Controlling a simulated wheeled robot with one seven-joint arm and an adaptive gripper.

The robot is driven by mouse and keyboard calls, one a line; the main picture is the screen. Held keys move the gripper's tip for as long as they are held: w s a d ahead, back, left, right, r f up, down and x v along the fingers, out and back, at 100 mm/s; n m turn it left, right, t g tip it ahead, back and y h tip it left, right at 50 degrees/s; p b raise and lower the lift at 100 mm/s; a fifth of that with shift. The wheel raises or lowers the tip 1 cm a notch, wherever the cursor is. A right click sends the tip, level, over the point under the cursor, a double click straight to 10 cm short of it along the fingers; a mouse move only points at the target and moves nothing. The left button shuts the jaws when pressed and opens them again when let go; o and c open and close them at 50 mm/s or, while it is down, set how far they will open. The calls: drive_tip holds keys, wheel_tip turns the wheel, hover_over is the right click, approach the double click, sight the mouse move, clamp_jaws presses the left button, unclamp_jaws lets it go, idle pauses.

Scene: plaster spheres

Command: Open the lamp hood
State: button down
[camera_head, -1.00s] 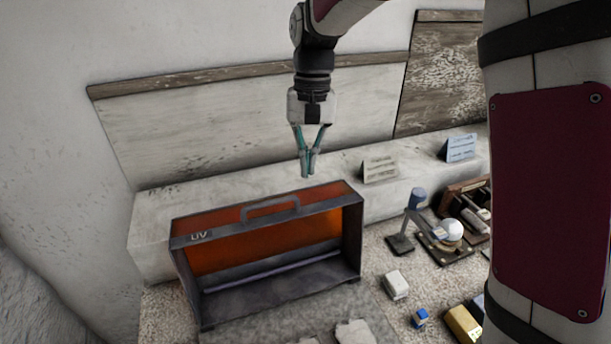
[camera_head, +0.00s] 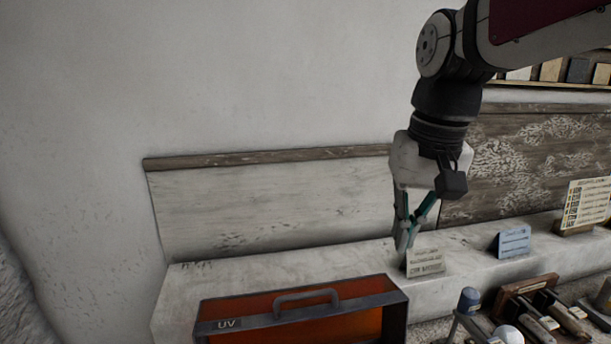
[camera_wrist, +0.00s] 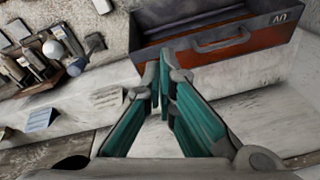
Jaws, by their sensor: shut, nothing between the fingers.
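The lamp hood (camera_head: 245,311) is a dark box with an orange panel, the letters UV and a grey handle (camera_head: 305,296) along its upper edge. It stands at the bottom of the head view, where its lower part is cut off. It also shows upside down at the top of the wrist view (camera_wrist: 215,54). My gripper (camera_head: 403,246) is shut and empty, with teal fingers pointing down. In the head view it is above and right of the hood, apart from it. In the wrist view its fingertips (camera_wrist: 163,68) appear just short of the hood, left of the handle.
A pale ledge (camera_head: 240,268) runs behind the hood along the wall. It holds a small beige card (camera_head: 425,262) by my fingertips, a blue card (camera_head: 514,241) and a lettered card (camera_head: 587,203). A wooden tool rack (camera_head: 535,302) and a white ball (camera_head: 508,335) stand at right.

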drive_tip(key=s+d+f+t, duration=0.1)
drive_tip(key=s+d+t, duration=0.1)
drive_tip(key=s, duration=0.4)
drive_tip(key=s+d+f+n+t, duration=0.1)
drive_tip(key=s+d+f, duration=0.1)
drive_tip(key=s, duration=0.4)
drive_tip(key=shift+s+d+f+t+h, duration=0.2)
drive_tip(key=shift+s+f+t+h, duration=0.1)
drive_tip(key=shift+s+t+h, duration=0.1)
drive_tip(key=c, duration=2)
unclamp_jaws()
drive_tip(key=shift+s+f, duration=0.1)
drive_tip(key=o, duration=0.3)
drive_tip(key=shift+w+a+n, duration=0.15)
drive_tip(key=shift+w+n, duration=0.1)
drive_tip(key=shift+n, duration=0.05)
drive_tip(key=w+a+r+n+g+b, duration=0.2)
drive_tip(key=w+a+n+g, duration=0.3)
drive_tip(key=w+a+n, duration=1.4)
drive_tip(key=shift+n, duration=0.3)
drive_tip(key=f, duration=0.4)
drive_tip(key=f+p, duration=0.1)
drive_tip(key=f, duration=0.3)
drive_tip(key=f+p, duration=0.1)
drive_tip(key=f, duration=0.4)
drive_tip(key=shift+s+d+f, duration=0.1)
drive_tip(key=shift+s+d, duration=0.3)
